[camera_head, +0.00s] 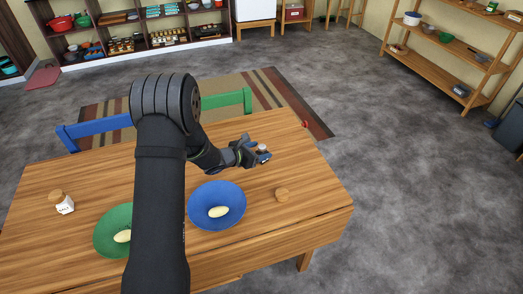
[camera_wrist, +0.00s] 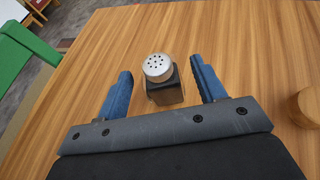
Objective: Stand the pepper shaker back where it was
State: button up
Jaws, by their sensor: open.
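The pepper shaker (camera_wrist: 160,80) has a silver perforated cap and a dark body. In the wrist view it appears upright between the two blue fingers of my gripper (camera_wrist: 161,67), with a visible gap on each side. My gripper is open. In the head view my gripper (camera_head: 257,156) is low over the far right part of the wooden table, and the shaker's pale top (camera_head: 263,147) shows at its fingers. The rest of the shaker is mostly hidden there. Whether its base touches the table is hard to tell.
A round wooden piece (camera_head: 282,194) lies on the table; it also shows at the wrist view's right edge (camera_wrist: 308,106). A blue plate (camera_head: 232,198) and a green plate (camera_head: 108,236) hold pale oval items. A white salt shaker (camera_head: 65,206) stands at left. Chairs line the far edge.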

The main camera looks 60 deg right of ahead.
aim_at(262, 146)
jog(key=v, duration=1)
jog(key=x, duration=1.1)
jog(key=shift+s+d+f, duration=0.1)
jog(key=shift+d, duration=0.35)
jog(key=shift+a+r, duration=0.1)
jog(key=shift+r, duration=1.75)
